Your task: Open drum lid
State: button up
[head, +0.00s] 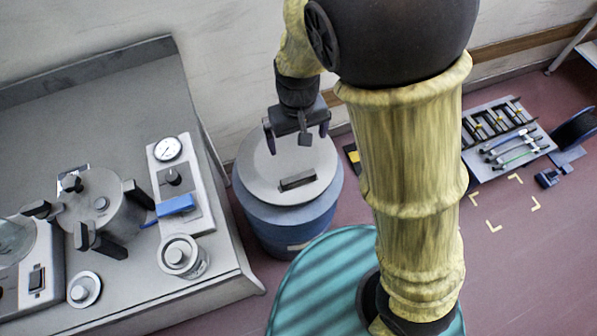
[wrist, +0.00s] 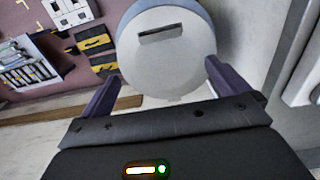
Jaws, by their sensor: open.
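The blue drum (head: 285,225) stands on the floor between the bench and my base. Its round grey lid (head: 262,172) lies flat on top, with a dark bar-shaped handle (head: 298,180) on it. In the wrist view the lid (wrist: 165,75) fills the upper middle, with the handle (wrist: 163,33) near its far side. My gripper (head: 297,136) is over the lid's back part, apart from the handle. In the wrist view my gripper (wrist: 161,82) has its two purple fingers spread wide with nothing between them.
A grey bench (head: 110,70) at left carries a clamped pot (head: 100,205), a gauge panel (head: 180,185) and a blue-handled valve (head: 175,205). The wall (head: 230,60) is close behind the drum.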

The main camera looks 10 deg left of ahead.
aim_at(298, 176)
notch_tip(298, 176, down, 17)
jog(key=b, duration=0.3)
jog(key=shift+f+b, duration=0.2)
jog(key=shift+b, duration=0.15)
jog(key=c, duration=1)
